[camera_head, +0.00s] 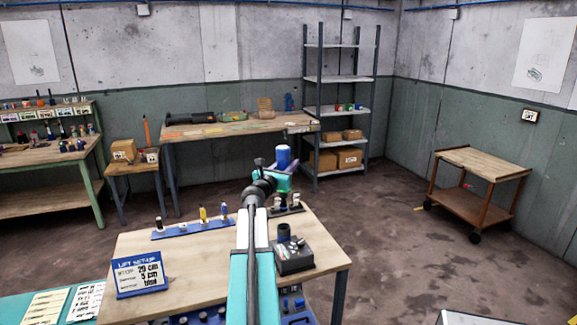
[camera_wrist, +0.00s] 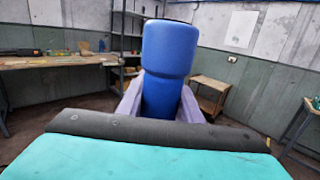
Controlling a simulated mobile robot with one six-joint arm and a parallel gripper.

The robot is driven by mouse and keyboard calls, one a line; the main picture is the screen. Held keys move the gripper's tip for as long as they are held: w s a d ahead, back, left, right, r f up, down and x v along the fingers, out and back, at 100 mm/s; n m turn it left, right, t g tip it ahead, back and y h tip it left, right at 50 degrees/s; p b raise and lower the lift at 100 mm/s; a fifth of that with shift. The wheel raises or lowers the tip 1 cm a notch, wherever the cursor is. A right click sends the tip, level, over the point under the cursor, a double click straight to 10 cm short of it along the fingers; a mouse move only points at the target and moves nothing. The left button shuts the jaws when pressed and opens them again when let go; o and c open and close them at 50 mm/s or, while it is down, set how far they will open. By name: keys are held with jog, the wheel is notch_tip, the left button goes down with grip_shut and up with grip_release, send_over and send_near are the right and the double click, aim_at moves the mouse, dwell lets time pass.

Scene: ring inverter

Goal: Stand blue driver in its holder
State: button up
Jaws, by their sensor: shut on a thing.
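The blue driver (camera_head: 284,157) is upright in my gripper (camera_head: 281,175), above the far edge of the near wooden table. In the wrist view the driver's thick blue handle (camera_wrist: 170,50) stands between the two pale purple fingers of my gripper (camera_wrist: 162,105), which are shut on it. The driver's lower end is hidden. A blue rack (camera_head: 180,234) on the table holds a few upright tools. A dark block (camera_head: 295,262) with a black upright cylinder stands right of my arm. I cannot tell which one is the driver's holder.
A white and blue sign (camera_head: 139,274) stands at the table's left. A small dark stand (camera_head: 288,210) is near the far edge, partly behind my arm. Blue trays lie at the near edge. A workbench (camera_head: 220,130), shelf (camera_head: 340,80) and cart (camera_head: 483,162) stand farther off.

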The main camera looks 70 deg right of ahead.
notch_tip(320, 180, down, 16)
jog(key=b, duration=1.3)
jog(key=shift+r+b, duration=0.15)
jog(key=shift+b, duration=0.2)
jog(key=shift+f, duration=0.2)
dwell(0.9)
jog(key=o, duration=1.2)
jog(key=shift+o, duration=0.5)
jog(key=shift+f, duration=0.1)
jog(key=shift+a, duration=0.15)
jog(key=w+a+b, duration=0.1)
jog(key=a+b, duration=0.1)
jog(key=a, duration=1.1)
jog(key=shift+w+a+f, duration=0.25)
jog(key=shift+f, duration=0.15)
